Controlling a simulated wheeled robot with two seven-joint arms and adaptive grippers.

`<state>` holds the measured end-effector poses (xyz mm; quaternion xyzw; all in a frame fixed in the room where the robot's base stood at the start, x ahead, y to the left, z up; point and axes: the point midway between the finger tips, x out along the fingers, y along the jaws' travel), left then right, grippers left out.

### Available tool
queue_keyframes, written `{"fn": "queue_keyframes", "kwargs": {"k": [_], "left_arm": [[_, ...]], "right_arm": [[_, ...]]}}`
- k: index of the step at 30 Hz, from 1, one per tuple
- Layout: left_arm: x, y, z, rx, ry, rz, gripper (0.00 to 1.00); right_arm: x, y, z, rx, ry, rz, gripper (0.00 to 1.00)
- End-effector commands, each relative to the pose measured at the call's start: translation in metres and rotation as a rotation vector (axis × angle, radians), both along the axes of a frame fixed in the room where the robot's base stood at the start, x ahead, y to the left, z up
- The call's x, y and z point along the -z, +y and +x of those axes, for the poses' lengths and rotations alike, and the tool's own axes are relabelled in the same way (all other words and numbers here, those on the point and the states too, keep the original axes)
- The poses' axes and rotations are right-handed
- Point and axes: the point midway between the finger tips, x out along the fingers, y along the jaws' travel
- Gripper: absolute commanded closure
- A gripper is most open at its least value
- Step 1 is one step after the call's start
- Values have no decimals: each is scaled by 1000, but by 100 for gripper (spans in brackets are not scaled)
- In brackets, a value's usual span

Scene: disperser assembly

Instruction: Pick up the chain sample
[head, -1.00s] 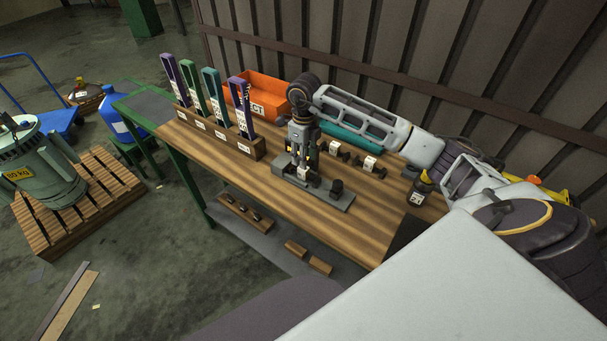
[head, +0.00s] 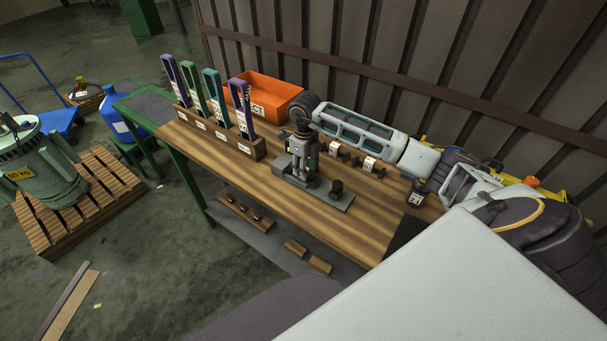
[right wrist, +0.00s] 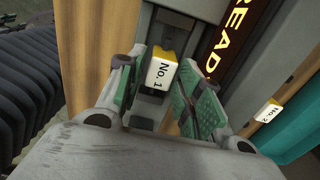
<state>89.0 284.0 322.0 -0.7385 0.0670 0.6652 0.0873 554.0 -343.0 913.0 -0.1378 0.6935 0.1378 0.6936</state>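The chain sample is probably the piece with a white and yellow "No. 1" tag (right wrist: 160,74), seen in the right wrist view in a grey fixture. My right gripper (right wrist: 163,88) is open, with a green-padded finger on each side of this tag. I cannot tell whether either pad touches it. In the head view my right gripper (head: 304,172) points down over the grey test stand (head: 331,200) on the bench and hides the tag. Two other dark, white-tagged pieces (head: 371,168) lie behind the stand. My left gripper is not in view.
The wooden bench (head: 340,231) is clear at the front. A rack (head: 222,138) with several coloured upright strips stands left, before an orange bin (head: 268,92). In the right wrist view, a "No. 2" tag (right wrist: 268,111) lies to the right.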

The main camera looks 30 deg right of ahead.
Motion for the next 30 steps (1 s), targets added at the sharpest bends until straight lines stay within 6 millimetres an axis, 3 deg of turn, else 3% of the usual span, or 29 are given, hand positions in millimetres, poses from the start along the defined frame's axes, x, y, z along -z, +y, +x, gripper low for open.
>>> {"fn": "queue_keyframes", "kwargs": {"k": [6,19,27,30], "left_arm": [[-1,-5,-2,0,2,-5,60],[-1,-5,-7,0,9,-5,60],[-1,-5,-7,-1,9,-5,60],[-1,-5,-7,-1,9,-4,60]], "right_arm": [[12,0,0,-1,0,0,64],[12,0,0,-1,0,0,64],[12,0,0,-1,0,0,98],[11,0,0,0,-1,0,100]]}}
